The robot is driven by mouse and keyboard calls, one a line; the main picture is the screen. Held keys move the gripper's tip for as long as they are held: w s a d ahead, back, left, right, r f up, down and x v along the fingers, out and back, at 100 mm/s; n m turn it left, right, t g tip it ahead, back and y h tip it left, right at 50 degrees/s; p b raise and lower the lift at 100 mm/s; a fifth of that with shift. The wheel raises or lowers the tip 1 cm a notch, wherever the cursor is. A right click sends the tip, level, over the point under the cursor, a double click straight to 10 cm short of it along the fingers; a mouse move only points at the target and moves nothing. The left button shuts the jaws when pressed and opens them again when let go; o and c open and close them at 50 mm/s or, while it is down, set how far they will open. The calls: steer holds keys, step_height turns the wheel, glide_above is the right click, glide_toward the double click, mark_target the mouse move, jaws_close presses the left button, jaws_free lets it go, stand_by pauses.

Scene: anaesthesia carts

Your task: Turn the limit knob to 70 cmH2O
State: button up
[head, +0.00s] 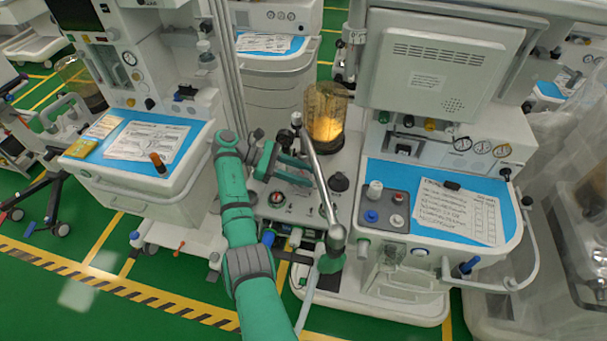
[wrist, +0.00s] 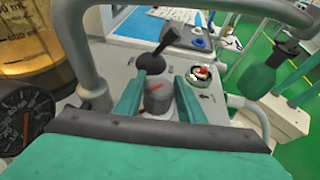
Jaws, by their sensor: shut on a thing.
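The limit knob appears to be the grey round knob (wrist: 157,100) with a red mark on it, between my fingers in the wrist view. My gripper (wrist: 158,98) is shut on this knob, with one green finger on each side. In the head view my gripper (head: 296,168) reaches over the panel between the carts, and the knob is hidden there by the gripper and a metal tube. I cannot read the scale around the knob or what value its mark points at.
A black lever (wrist: 160,50) stands just behind the knob, and a red-and-white dial (wrist: 201,76) sits to its right. A round black gauge (wrist: 26,116) is at the left. The amber canister (head: 325,115) stands behind; a metal tube (head: 320,180) crosses close to my gripper.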

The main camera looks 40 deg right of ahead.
steer(key=shift+f, duration=0.15)
steer(key=o, duration=1)
steer(key=shift+o, duration=0.2)
steer(key=shift+v, duration=5.45)
steer(key=shift+w, duration=0.1)
